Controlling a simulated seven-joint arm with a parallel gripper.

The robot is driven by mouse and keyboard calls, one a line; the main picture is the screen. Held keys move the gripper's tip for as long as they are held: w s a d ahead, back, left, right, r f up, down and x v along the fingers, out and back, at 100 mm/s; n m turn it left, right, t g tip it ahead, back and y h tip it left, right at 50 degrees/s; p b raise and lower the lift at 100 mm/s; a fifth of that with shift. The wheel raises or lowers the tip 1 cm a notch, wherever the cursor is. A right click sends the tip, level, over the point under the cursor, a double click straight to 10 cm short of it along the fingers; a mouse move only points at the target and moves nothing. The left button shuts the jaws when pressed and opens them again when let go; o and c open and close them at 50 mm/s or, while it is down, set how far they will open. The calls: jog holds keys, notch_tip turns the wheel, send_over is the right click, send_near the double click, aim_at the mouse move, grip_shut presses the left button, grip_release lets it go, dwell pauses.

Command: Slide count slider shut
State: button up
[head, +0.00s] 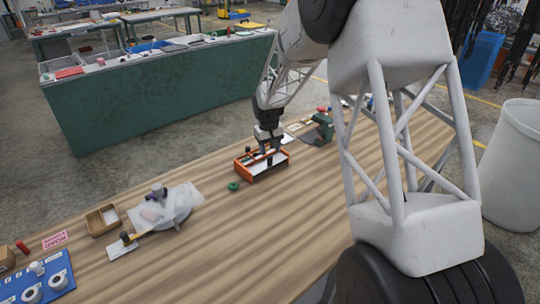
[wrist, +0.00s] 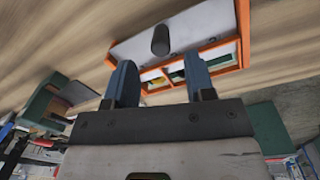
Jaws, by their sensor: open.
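The orange-framed box (head: 243,172) lies on the wooden table, with a pale inner panel. In the wrist view its orange frame (wrist: 207,46) borders compartments holding something yellow and something green. A white sliding panel (wrist: 190,22) with a dark round knob (wrist: 160,40) covers the part beyond the orange strip; the compartments on the near side are uncovered. My gripper (head: 268,150) is over the box, pointing down. In the wrist view my gripper (wrist: 159,64) has its two blue fingers apart, with the knob beyond and between their tips. Whether a finger touches the box is unclear.
A green ring (head: 233,186) lies just left of the box. A dark green object (head: 322,128) stands to its right. A round plate (head: 168,208) under clear film and a small brown tray (head: 102,219) are farther left. Bare table lies in front of the box.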

jog(key=shift+r, duration=1.1)
jog(key=shift+c, duration=0.3)
